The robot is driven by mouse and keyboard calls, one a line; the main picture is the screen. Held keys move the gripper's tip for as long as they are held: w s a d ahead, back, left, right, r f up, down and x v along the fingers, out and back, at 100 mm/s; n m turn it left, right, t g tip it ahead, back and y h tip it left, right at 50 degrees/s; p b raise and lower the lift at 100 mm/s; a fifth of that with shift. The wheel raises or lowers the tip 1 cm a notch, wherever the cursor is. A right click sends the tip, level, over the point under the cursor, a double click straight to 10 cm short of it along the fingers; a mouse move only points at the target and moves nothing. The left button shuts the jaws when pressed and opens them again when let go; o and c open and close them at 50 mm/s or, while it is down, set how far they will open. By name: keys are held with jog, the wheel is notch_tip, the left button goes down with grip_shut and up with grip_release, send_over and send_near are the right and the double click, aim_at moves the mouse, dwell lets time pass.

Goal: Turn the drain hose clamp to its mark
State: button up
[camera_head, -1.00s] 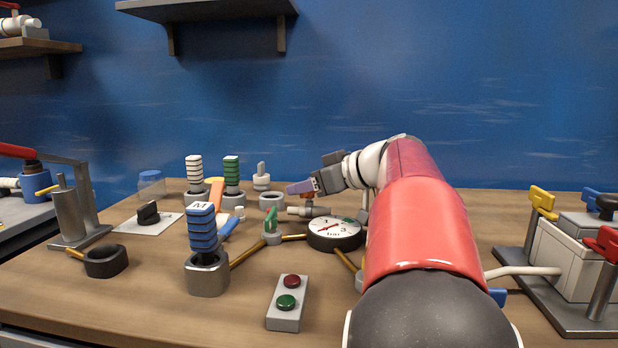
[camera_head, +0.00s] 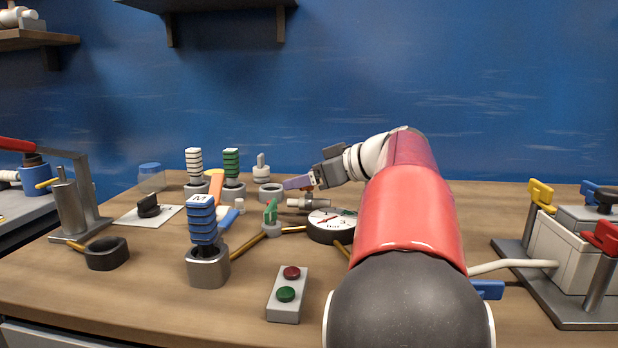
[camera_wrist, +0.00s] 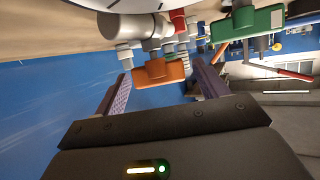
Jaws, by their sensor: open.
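A grey-white pipe fitting (camera_head: 308,203) lies on the bench behind the pressure gauge. In the wrist view, an orange handle (camera_wrist: 158,73) sits on this kind of grey fitting (camera_wrist: 135,27). It may be the drain hose clamp; no label or mark is readable. My gripper (camera_head: 296,183) is above the fitting in the head view. Its two purple fingers are apart, one on each side of the orange handle, in the wrist view (camera_wrist: 162,90). A gap shows on both sides of the handle. My fingers and wrist mostly hide the handle in the head view.
The gauge (camera_head: 328,232) and a green-handled valve (camera_head: 270,213) stand close by. Several ribbed-handled parts, including a blue one (camera_head: 203,220), stand left. A red-green button box (camera_head: 287,295) is in front. A valve-topped box (camera_head: 555,240) is at right.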

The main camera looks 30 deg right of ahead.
jog(key=v, duration=0.7)
jog(key=shift+s+d+r, duration=0.15)
jog(key=shift+s, duration=0.2)
